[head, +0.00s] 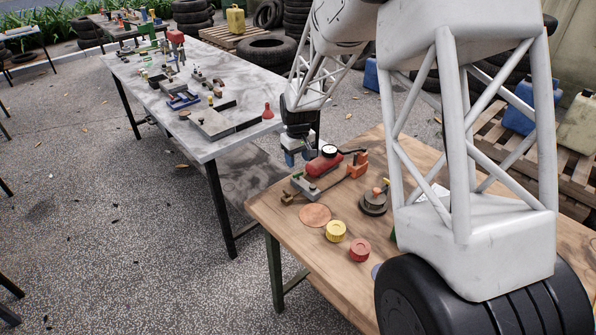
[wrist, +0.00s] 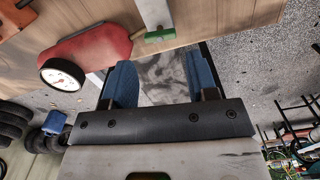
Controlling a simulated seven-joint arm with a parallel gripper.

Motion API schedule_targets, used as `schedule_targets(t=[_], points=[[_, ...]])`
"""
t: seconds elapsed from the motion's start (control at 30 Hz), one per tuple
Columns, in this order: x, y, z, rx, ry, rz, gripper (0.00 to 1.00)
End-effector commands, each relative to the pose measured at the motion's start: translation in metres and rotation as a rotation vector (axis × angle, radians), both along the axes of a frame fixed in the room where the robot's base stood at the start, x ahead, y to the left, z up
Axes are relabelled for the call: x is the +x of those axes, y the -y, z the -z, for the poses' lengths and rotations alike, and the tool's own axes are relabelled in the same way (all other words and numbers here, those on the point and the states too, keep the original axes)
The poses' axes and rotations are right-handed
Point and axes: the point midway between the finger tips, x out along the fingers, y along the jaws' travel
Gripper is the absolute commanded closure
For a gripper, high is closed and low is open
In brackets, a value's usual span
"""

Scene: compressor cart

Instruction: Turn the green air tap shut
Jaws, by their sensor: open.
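The green air tap (wrist: 160,34) shows in the wrist view as a short green piece at the end of a pale grey bar, just beyond my fingertips. In the head view my gripper (head: 299,157) is beside the tank's left end, near the table's far edge, touching nothing that I can see.
The wooden table (head: 290,225) also holds a yellow knob (head: 336,231), a red knob (head: 359,250), a copper disc (head: 315,215) and a dark round fitting (head: 374,202). A grey table (head: 210,150) with several tools stands at left. My arm hides the wooden table's right part.

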Motion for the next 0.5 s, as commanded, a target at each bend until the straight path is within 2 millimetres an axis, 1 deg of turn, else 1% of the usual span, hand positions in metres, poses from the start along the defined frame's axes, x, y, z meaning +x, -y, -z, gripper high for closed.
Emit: schedule_targets(t=[0.03,0.3,0.5], points=[[0.000,0.000,0.007,0.000,-0.002,0.000,0.47],[0.000,0.000,0.038,-0.001,-0.001,0.000,0.47],[0.000,0.000,0.052,0.000,0.000,0.000,0.47]])
